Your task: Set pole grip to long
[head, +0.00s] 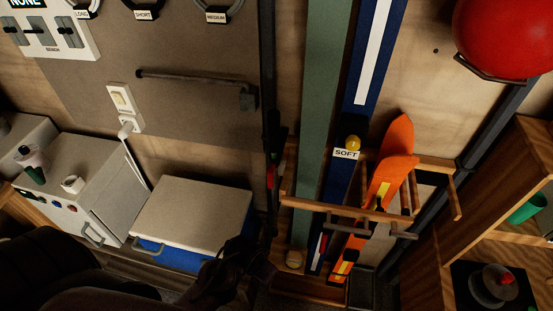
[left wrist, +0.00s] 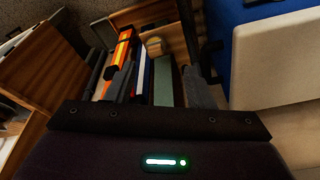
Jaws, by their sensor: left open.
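Three dark loops hang along the top edge of the head view, above labels that seem to read LONG (head: 82,14), SHORT (head: 143,15) and MEDIUM (head: 216,17). The tops of the loops are cut off. I cannot tell which thing is the pole grip. My left gripper (head: 238,262) is dark and hard to make out in front of the blue-and-white cooler, low in the head view. In the left wrist view its two fingers (left wrist: 159,88) are apart with nothing held between them, facing the ski rack. My right gripper is not in view.
A wooden rack (head: 335,209) holds a green board (head: 327,90), a blue ski labelled SOFT (head: 366,105) and an orange ski (head: 392,160). A cooler (head: 195,212), a dark wall bar (head: 195,80), a switch panel (head: 92,48) and a red ball (head: 505,38) surround it.

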